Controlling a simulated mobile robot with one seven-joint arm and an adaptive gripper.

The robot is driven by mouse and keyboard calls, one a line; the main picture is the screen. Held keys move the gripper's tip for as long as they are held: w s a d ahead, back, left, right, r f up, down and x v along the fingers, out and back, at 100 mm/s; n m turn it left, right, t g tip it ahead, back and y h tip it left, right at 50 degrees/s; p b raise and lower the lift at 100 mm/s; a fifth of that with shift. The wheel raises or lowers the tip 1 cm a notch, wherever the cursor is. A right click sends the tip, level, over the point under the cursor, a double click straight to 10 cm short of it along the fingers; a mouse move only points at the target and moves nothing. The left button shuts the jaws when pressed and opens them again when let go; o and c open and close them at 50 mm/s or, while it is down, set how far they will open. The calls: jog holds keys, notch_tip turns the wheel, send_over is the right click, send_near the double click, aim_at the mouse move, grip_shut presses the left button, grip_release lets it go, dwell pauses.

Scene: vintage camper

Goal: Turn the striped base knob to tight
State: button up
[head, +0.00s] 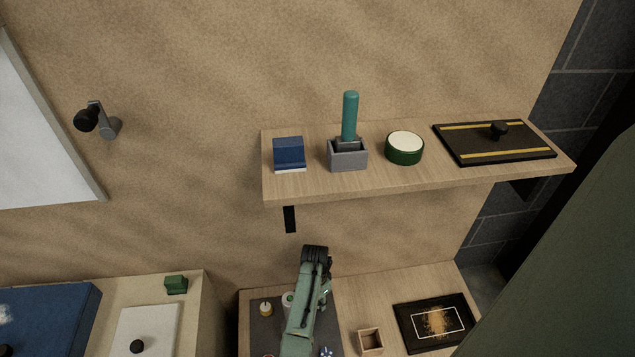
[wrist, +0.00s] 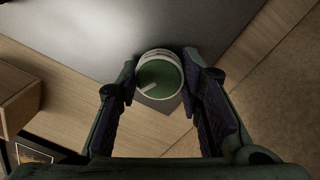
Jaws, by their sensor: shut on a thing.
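A round green-topped knob (wrist: 160,78) with pale bands around its side is in the wrist view. A short pale pointer line on its top points to the lower left. My gripper (wrist: 163,70) is shut on the knob, one dark finger against each side. In the head view a small white and green round thing (head: 288,298), likely the same knob, shows beside my green arm on the dark grey panel. My arm covers part of that area. No readable tight mark shows.
A wooden shelf (head: 400,188) above holds several objects, including a black board with yellow stripes (head: 480,151).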

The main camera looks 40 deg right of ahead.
jog(key=m, duration=0.5)
jog(key=shift+m, duration=0.3)
jog(key=m, duration=0.5)
dwell(0.4)
jog(key=o, duration=1.2)
jog(key=shift+c, duration=0.2)
notch_tip(320, 180, up, 12)
jog(key=shift+w+d, duration=0.15)
jog(key=shift+d, duration=0.15)
